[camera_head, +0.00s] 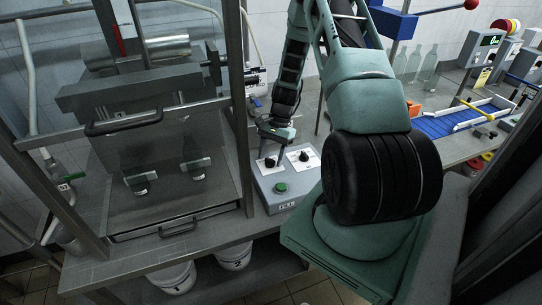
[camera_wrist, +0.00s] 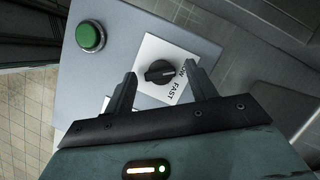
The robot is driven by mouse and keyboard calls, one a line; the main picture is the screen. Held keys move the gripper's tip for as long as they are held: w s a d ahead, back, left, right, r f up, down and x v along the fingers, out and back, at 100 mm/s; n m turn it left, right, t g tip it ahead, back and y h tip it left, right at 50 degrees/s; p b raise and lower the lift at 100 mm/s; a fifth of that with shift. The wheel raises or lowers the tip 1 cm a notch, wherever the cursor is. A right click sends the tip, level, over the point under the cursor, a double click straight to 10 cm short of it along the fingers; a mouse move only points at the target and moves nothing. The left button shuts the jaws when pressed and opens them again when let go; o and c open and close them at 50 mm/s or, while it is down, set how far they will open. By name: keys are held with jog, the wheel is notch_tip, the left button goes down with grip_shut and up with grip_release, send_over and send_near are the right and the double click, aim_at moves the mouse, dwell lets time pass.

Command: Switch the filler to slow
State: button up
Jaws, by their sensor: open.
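The grey filler control box (camera_head: 265,190) stands on the bench, with a left knob (camera_head: 270,162), a right knob (camera_head: 304,156) and a green button (camera_head: 281,187). In the wrist view, a black knob (camera_wrist: 160,73) sits on a white plate reading FAST, with another word partly hidden by a finger. I cannot tell which word its pointer marks. My gripper (camera_head: 277,135) is over the back of the box. Its open fingers (camera_wrist: 162,85) are on either side of the knob, with gaps showing. Whether they reach down to knob height is unclear.
A steel-framed machine (camera_head: 150,110) stands close on the left. Glass bottles (camera_head: 414,64), an orange block (camera_head: 413,108) and a blue conveyor (camera_head: 450,122) are on the right. White buckets (camera_head: 235,256) sit under the bench.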

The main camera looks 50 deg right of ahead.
jog(key=b+v, duration=0.2)
jog(key=v, duration=0.5)
jog(key=shift+r, duration=0.1)
dwell(0.5)
